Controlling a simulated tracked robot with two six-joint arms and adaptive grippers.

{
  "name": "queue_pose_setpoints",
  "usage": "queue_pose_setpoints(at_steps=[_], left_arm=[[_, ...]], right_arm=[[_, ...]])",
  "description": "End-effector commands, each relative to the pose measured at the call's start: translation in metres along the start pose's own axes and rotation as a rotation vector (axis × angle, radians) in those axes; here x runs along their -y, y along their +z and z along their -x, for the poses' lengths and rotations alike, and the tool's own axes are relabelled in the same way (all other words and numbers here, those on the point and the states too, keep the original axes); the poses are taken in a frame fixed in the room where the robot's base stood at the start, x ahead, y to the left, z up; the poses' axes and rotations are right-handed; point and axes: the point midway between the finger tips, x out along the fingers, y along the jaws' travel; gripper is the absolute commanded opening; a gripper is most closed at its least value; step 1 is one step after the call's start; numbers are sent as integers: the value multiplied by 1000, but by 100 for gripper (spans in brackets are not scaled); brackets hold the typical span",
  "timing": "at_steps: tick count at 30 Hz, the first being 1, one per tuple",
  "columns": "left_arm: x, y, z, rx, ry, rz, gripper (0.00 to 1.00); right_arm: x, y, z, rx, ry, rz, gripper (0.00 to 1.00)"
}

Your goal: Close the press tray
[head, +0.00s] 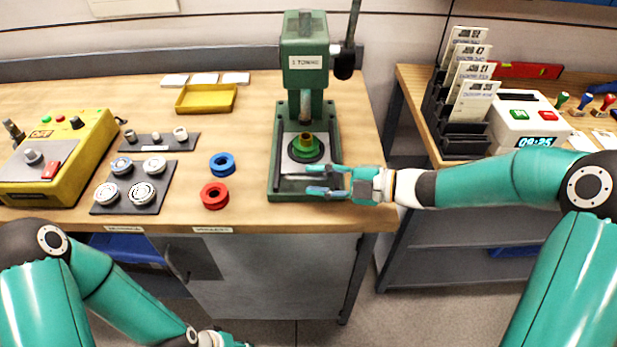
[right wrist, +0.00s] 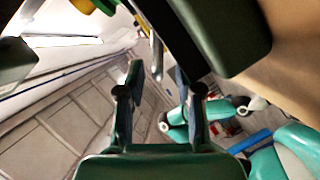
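The green press (head: 304,75) stands on the wooden bench. Its press tray (head: 293,160) is a light plate in the base, carrying a dark disc with a green and brass-coloured part (head: 306,146) upright on it. My right gripper (head: 314,179) is at the front right of the press base, its two fingers apart and pointing left across the tray's front edge. The right wrist view shows both fingers (right wrist: 158,88) apart, with a thin light bar beyond them; I cannot tell whether they touch it. My left gripper (head: 225,339) is low at the bottom edge, mostly cut off.
A red ring (head: 215,195) and a blue ring (head: 222,164) lie left of the press. Beyond are a dark plate with round parts (head: 134,188), a yellow tray (head: 206,99) and a yellow control box (head: 60,158). A card rack (head: 465,138) stands on the right bench.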

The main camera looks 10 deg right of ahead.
Motion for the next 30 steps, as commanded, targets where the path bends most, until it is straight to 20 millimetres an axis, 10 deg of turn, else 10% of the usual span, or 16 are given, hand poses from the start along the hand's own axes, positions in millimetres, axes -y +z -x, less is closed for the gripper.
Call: queue_pose_setpoints(at_steps=[9,21,30], left_arm=[[0,0,0,0,0,0,40],[0,0,0,0,0,0,40],[0,0,0,0,0,0,40]], right_arm=[[0,1,43,2,1,-1,35],[1,0,51,1,0,-1,35],[1,0,50,-1,-1,0,0]])
